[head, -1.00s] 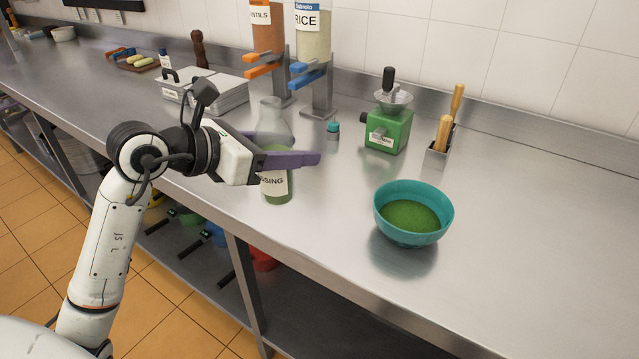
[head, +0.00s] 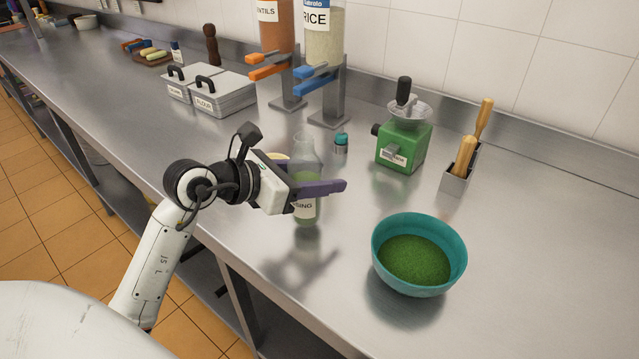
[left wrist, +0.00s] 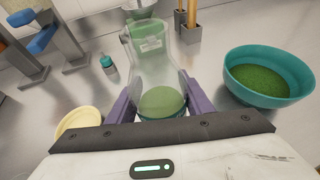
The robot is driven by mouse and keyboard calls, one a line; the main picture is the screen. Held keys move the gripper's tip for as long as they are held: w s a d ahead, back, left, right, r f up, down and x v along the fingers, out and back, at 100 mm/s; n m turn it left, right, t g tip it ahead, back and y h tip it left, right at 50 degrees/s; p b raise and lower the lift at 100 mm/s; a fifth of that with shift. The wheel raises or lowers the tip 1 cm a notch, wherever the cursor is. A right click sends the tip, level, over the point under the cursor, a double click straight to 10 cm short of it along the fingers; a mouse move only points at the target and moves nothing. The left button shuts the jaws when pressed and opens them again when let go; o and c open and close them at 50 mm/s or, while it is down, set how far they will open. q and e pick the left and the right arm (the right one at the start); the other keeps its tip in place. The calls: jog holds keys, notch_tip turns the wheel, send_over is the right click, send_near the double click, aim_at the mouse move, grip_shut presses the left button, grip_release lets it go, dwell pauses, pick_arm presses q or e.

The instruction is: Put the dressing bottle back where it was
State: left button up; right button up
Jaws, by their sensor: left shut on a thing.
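The dressing bottle (head: 305,160) is clear, with green dressing low inside and a white label partly hidden by a finger. My left gripper (head: 322,189) is shut around its lower part and holds it upright over the counter's front half, left of the teal bowl. I cannot tell surely whether its base touches the counter. In the left wrist view the bottle (left wrist: 155,70) stands between the purple fingers (left wrist: 160,108). My right gripper is not in view.
The teal bowl (head: 450,262) of green stuff is to the right. Behind stand a small teal-capped bottle (head: 341,142), a green grinder (head: 404,148), a utensil holder (head: 457,181) and dispensers (head: 325,60). Lidded metal containers (head: 225,97) are at left. The counter's front stretch is clear.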

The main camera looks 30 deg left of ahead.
pick_arm(q)
jog(key=shift+f, duration=0.95)
jog(key=o, duration=1.4)
jog(key=shift+c, duration=0.2)
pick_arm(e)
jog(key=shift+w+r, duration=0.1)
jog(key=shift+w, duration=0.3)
pick_arm(q)
jog(key=shift+r, duration=0.3)
jog(key=b+v, duration=0.1)
jog(key=v, duration=1.1)
jog(key=shift+f, duration=0.15)
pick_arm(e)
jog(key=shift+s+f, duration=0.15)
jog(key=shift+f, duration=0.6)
